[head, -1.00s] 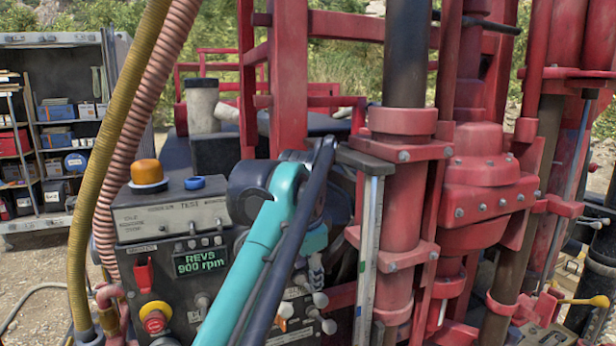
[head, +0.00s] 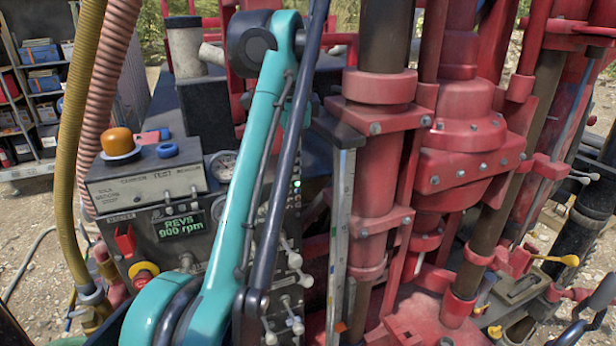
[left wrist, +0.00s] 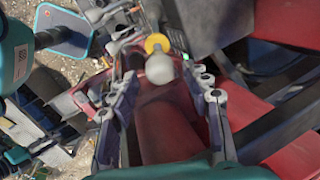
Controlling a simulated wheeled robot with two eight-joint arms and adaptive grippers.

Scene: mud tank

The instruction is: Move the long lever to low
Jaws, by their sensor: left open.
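Several levers with pale knobs stick out of the control panel's right side in the head view, among them one lever (head: 294,261) beside my teal arm. I cannot tell which is the long lever, and my arm covers part of the panel. In the left wrist view, a blurred pale round knob (left wrist: 159,68) with a yellow part behind it shows near the fingertips. My left gripper (left wrist: 162,86) is open, its fingers on either side of the view below the knob. I see no clear contact. My right gripper is not in view.
The control panel (head: 150,190) carries an orange knob (head: 118,142), a blue cap and a green display reading 900 rpm. Red drill machinery (head: 450,150) stands close on the right. Yellow and pink hoses (head: 75,190) hang at the left. Shelves stand behind.

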